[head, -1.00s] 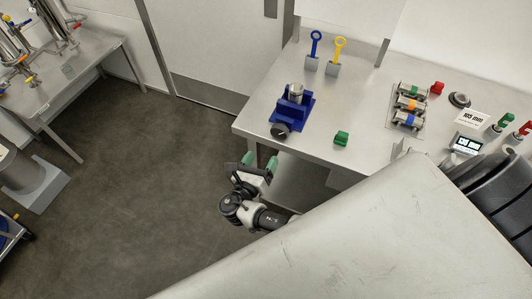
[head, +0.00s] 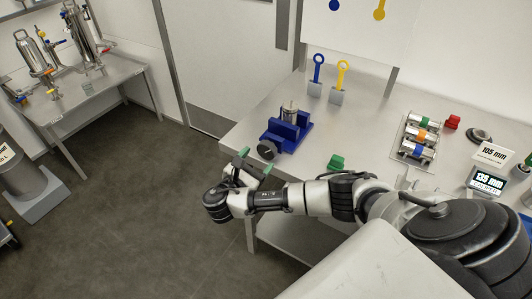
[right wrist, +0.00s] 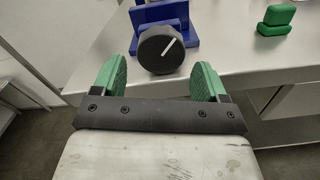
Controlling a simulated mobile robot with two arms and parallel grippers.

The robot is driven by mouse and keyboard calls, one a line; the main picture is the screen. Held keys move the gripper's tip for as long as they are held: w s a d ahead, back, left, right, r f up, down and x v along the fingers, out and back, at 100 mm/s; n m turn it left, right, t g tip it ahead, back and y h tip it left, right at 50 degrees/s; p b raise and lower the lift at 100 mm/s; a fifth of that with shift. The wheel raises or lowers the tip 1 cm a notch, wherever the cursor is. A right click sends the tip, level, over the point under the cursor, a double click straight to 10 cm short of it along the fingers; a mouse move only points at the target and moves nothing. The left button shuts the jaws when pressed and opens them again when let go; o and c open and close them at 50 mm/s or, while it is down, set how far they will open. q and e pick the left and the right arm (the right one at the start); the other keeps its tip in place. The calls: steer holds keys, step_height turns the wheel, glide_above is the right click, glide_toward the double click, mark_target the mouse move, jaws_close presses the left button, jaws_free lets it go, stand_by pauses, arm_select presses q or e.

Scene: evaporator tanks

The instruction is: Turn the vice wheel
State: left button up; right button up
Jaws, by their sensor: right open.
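The vice (head: 287,132) is blue and stands at the left front edge of the steel table, with a metal cylinder (head: 289,112) in it. Its black wheel (head: 267,150) faces the table's front edge. In the right wrist view the wheel (right wrist: 160,49) shows a white line, tilted up to the right. My right gripper (head: 255,161) is open and empty, just in front of the wheel. In the wrist view its green fingertips (right wrist: 162,74) lie to the left and right of the wheel, apart from it. My left gripper is not in view.
A green block (head: 336,162) lies right of the vice. Blue (head: 318,70) and yellow (head: 342,75) ring-handled tools stand in grey holders behind.

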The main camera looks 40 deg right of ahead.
mark_target(265, 152)
steer(key=b+x, duration=0.2)
steer(key=x, duration=0.2)
steer(key=shift+f, duration=0.15)
steer(key=shift+w+d+b, duration=0.15)
steer(key=shift+d+b, duration=0.25)
steer(key=shift+d, duration=0.1)
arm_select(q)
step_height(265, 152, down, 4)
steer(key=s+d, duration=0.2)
arm_select(e)
steer(key=shift+d, duration=0.3)
steer(key=shift+c, duration=0.2)
steer(key=c, duration=0.6)
steer(key=n+p, duration=0.2)
steer(key=p, duration=0.2)
steer(key=n+p, duration=0.3)
steer(key=p, duration=0.1)
steer(key=shift+w+a+r, duration=0.1)
steer(key=shift+r, duration=0.25)
steer(key=shift+f+n+p, duration=0.2)
steer(key=shift+n+p, duration=0.1)
steer(key=shift+p, duration=0.1)
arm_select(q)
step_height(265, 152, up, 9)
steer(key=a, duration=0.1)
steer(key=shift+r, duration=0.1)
